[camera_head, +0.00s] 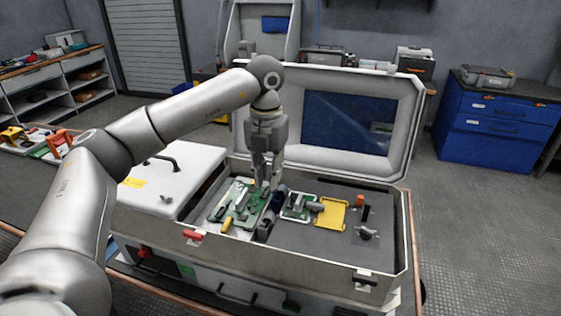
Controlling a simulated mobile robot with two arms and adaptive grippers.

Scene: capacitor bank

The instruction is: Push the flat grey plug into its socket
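My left gripper (266,186) points straight down over the open case, at the right edge of the larger green circuit board (243,205). Its two fingers are small here, and I cannot tell whether they are open or hold something. A smaller green board (297,206) with light parts lies to the right of it. A small grey piece (315,207) lies at that board's right side; I cannot tell whether it is the flat grey plug. The socket cannot be made out for sure. My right gripper is not in view.
The case (300,265) has a raised rim and an upright lid (400,124) behind. A yellow tray (331,213), an orange-topped part (360,201) and a dark clamp-like part (368,234) are to the right. A yellow-handled tool (227,224) lies at left. The front right of the grey insert is bare.

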